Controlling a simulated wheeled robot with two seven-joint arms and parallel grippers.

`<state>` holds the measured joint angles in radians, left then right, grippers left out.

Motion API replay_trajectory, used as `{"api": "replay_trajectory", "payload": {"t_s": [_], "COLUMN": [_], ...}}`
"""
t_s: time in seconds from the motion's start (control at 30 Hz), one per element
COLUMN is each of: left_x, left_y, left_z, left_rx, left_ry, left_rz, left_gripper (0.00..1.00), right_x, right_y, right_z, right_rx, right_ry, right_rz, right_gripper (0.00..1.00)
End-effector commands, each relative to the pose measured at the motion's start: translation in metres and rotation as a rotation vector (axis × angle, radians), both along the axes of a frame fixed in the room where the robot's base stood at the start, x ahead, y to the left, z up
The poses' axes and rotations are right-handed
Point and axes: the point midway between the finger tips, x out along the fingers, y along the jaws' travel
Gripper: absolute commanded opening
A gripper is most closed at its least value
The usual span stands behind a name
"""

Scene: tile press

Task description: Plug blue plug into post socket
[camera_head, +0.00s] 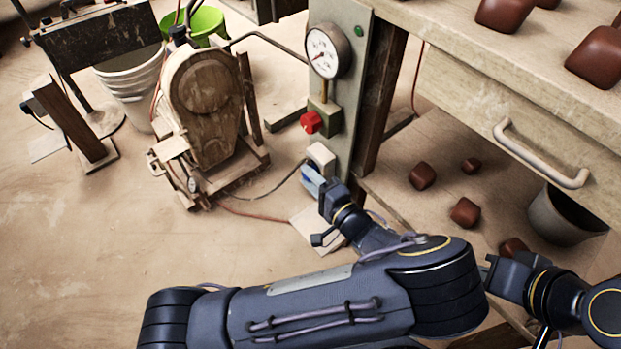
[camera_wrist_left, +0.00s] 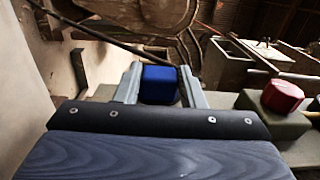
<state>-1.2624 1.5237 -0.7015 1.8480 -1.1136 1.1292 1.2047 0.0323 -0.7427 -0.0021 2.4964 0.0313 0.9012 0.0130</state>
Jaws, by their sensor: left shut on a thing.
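The blue plug (camera_head: 311,177) is between the fingers of my left gripper (camera_head: 318,183), which is shut on it. In the left wrist view the blue plug (camera_wrist_left: 159,84) sits between the two grey fingers. The post socket (camera_head: 321,157) is a pale box low on the grey-green post (camera_head: 347,95). The plug is just below and left of it in the head view, very close. I cannot tell whether they touch. My right gripper (camera_head: 502,278) is at the lower right, away from the post, and its finger state is unclear.
A red valve knob (camera_head: 311,122) and a pressure gauge (camera_head: 328,51) are on the post above the socket. The knob also shows in the left wrist view (camera_wrist_left: 283,96). A brown machine (camera_head: 205,105) stands left. A workbench drawer (camera_head: 500,105) is right.

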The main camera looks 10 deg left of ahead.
Motion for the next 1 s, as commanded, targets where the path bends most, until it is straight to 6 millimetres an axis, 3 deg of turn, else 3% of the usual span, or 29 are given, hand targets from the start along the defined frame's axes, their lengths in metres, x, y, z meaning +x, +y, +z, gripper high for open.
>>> {"api": "replay_trajectory", "payload": {"t_s": [1.0], "left_x": [-0.0063], "left_y": [0.0049], "left_z": [0.0004], "left_rx": [0.001], "left_ry": [-0.001], "left_rz": [0.000], "left_gripper": [0.09], "right_x": [0.0000], "right_y": [0.0000], "right_z": [-0.0006], "right_rx": [0.000], "right_ry": [0.000], "right_rz": [0.000], "right_gripper": [0.00]}}
